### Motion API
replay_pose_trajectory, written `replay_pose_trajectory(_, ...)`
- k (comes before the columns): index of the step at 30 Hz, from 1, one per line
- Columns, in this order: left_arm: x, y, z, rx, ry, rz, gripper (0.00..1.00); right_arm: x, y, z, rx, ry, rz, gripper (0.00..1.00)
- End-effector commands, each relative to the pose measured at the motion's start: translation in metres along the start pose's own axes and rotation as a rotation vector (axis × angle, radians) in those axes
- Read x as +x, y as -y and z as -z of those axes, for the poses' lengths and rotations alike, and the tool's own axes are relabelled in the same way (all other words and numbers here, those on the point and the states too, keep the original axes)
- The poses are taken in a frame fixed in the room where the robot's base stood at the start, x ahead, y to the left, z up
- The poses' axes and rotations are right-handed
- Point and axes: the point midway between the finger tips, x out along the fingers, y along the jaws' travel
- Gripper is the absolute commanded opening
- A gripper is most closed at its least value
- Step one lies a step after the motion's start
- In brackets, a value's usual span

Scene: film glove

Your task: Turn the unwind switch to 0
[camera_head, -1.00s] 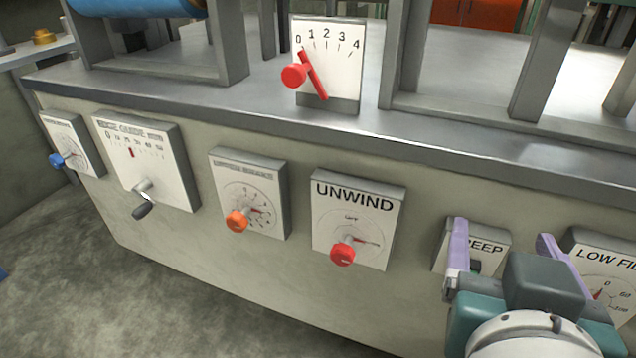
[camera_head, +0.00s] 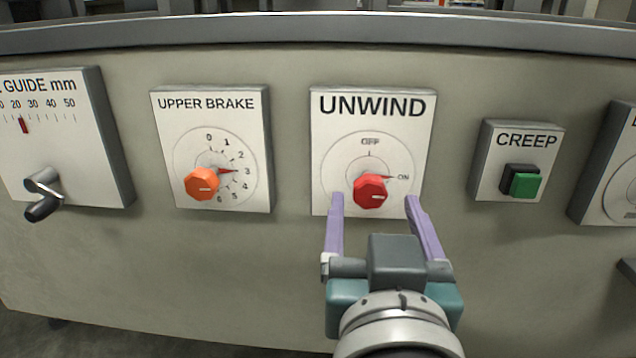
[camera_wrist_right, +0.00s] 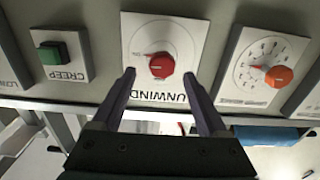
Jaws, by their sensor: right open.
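The unwind switch (camera_head: 370,191) is a red knob on a white panel (camera_head: 330,120) labelled UNWIND. Its dial shows OFF at the top and ON at the right, and the red pointer is at ON. No 0 mark shows on this dial. My right gripper (camera_head: 374,203) is open, its two purple fingers pointing at the panel, one on each side of the knob in the picture. In the right wrist view the red knob (camera_wrist_right: 161,65) sits between and beyond the fingertips (camera_wrist_right: 160,78), apart from them. My left gripper is not in view.
To the left are the orange UPPER BRAKE knob (camera_head: 202,184), its pointer near 3, and the edge guide crank (camera_head: 43,196). To the right is the CREEP box (camera_head: 515,160) with a green button (camera_head: 525,185). A grey ledge (camera_head: 300,30) runs above.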

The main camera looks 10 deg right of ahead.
Motion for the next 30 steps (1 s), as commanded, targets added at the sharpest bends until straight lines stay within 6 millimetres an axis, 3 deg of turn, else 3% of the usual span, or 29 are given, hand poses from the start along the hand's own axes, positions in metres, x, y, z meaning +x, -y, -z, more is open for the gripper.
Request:
replay_pose_trajectory(3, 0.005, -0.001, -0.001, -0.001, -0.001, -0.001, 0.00, 0.023, 0.000, -0.001, 0.001, -0.002, -0.001, 0.76)
replay_pose_trajectory(9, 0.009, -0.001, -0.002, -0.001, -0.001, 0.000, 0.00, 0.045, 0.000, -0.001, -0.001, 0.001, -0.002, 0.76)
replay_pose_trajectory(19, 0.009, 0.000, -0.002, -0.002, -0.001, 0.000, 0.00, 0.049, 0.000, -0.001, 0.000, 0.002, 0.000, 0.76)
replay_pose_trajectory(30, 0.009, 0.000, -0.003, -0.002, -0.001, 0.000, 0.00, 0.049, 0.000, -0.001, 0.000, 0.002, -0.001, 0.35)
